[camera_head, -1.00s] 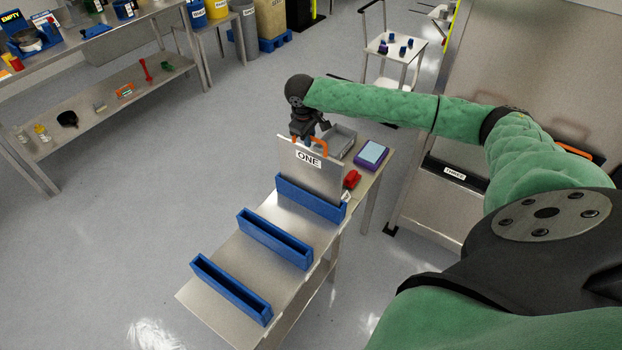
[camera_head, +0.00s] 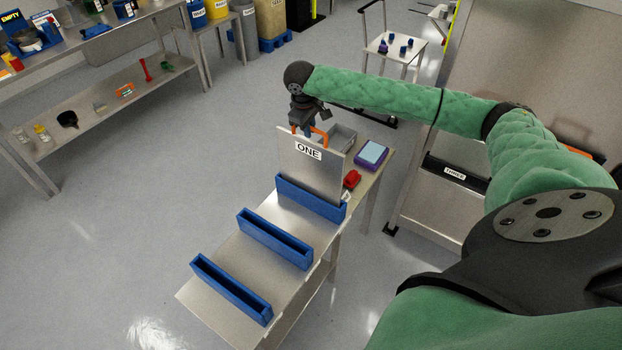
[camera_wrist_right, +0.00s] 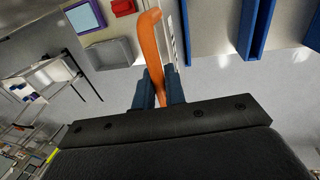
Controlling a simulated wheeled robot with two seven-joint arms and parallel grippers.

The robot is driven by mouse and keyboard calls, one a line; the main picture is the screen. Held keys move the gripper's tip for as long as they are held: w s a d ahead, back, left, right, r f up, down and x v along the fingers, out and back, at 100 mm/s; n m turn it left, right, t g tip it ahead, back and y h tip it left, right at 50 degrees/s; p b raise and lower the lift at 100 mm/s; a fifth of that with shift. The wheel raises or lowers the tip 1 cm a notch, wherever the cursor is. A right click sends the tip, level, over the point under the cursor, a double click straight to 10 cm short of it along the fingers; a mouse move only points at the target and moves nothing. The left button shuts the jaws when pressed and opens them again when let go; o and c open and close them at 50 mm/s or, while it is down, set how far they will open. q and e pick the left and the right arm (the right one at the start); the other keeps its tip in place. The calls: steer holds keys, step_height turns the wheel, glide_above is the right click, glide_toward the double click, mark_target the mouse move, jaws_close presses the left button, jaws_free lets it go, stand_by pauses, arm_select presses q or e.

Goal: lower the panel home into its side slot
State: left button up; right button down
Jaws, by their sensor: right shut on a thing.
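The panel (camera_head: 318,172) is a grey metal sheet labelled ONE with an orange handle (camera_head: 322,136) on top. It stands nearly upright at the far blue slot (camera_head: 310,198). Its lower edge is hidden behind the slot's front wall, so I cannot tell how deep it sits. My right gripper (camera_head: 307,130) is shut on the orange handle. In the right wrist view the handle (camera_wrist_right: 153,50) rises between the blue fingers of the right gripper (camera_wrist_right: 159,88). The panel shows there almost edge-on. My left gripper is not in view.
Two empty blue slots (camera_head: 274,240) (camera_head: 231,289) stand nearer on the same metal table (camera_head: 245,255). A grey bin (camera_head: 343,137), a red object (camera_head: 351,179) and a purple-framed device (camera_head: 371,155) lie beyond the panel. A rack with a THREE label (camera_head: 454,173) stands to the right.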

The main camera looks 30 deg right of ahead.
steer(key=shift+r, duration=3.05)
